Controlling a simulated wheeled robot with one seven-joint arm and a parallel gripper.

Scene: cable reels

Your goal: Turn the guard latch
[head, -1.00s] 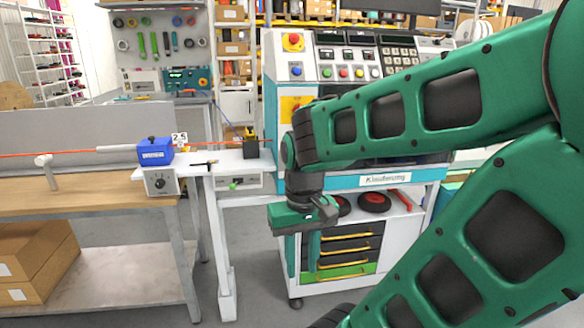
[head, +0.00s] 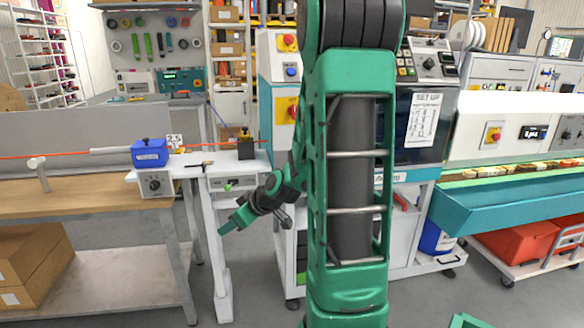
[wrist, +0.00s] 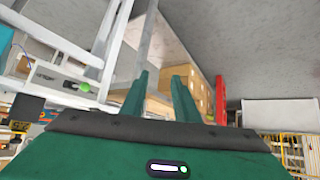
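I cannot make out for certain which part is the guard latch. The white control cabinet (head: 270,68) stands behind my arm, with a yellow panel bearing a red part (head: 292,111) on its left side. My arm's upright link hides much of its front. My gripper (head: 232,221) hangs left of the cabinet's lower part, below bench height, pointing down and left. In the wrist view my gripper (wrist: 160,80) shows two green fingers apart with nothing between them. It touches nothing that I can see.
A blue clamp unit (head: 150,153) with a grey dial box sits on the bench at left, an orange cable running to it. A white box with a green knob (head: 229,186) hangs under the white bench end. A teal-fronted conveyor (head: 510,205) stands at right. Grey floor is open in front.

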